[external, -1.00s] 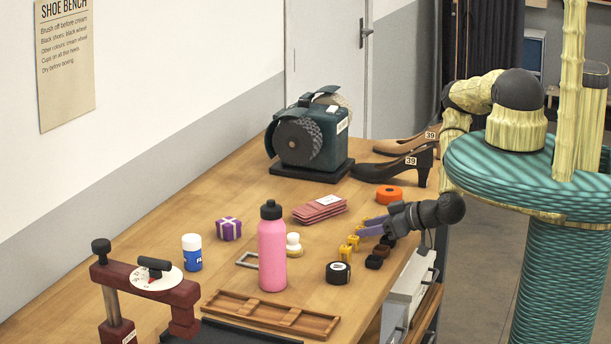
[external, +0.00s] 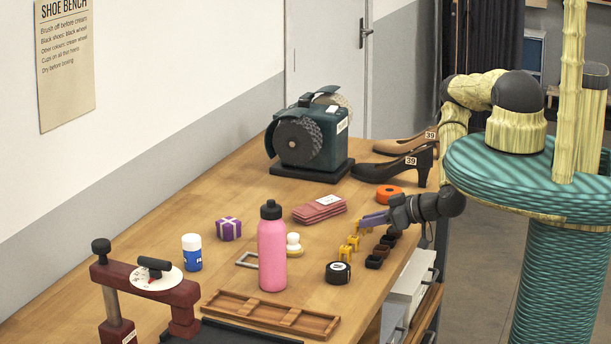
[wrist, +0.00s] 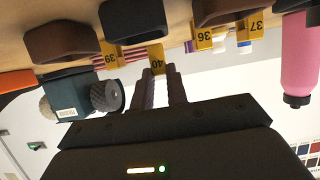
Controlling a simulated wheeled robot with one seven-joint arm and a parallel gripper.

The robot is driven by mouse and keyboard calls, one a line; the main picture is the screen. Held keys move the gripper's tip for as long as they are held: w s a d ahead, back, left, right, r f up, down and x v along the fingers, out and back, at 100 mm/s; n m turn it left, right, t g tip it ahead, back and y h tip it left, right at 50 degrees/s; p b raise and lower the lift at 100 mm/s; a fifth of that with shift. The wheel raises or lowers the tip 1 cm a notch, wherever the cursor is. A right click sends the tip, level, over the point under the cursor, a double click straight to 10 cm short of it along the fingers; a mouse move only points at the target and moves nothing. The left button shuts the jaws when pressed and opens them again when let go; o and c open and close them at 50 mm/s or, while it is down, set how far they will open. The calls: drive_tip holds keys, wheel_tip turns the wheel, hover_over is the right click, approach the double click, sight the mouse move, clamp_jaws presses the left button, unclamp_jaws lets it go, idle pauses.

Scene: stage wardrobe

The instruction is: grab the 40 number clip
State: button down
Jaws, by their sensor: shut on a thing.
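The yellow 40 number clip (wrist: 157,58) is between the fingertips of my gripper (wrist: 160,78) in the wrist view, its printed 40 upside down. My gripper is shut on it. In the external view my gripper's purple fingers (external: 374,220) reach left over the bench's right side, close to a row of yellow clips. The other clips stand near it in the wrist view: 39 (wrist: 110,56), 36 (wrist: 203,36) and 37 (wrist: 256,27). I cannot tell clearly whether the held clip still touches the bench.
Dark and brown blocks (external: 375,261) lie just right of the clips. Heeled shoes (external: 395,168) and a polishing machine (external: 318,140) stand behind.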

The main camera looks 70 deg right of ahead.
wheel_tip(320, 180, up, 8)
drive_tip(key=p, duration=0.2)
drive_tip(key=shift+r, duration=0.2)
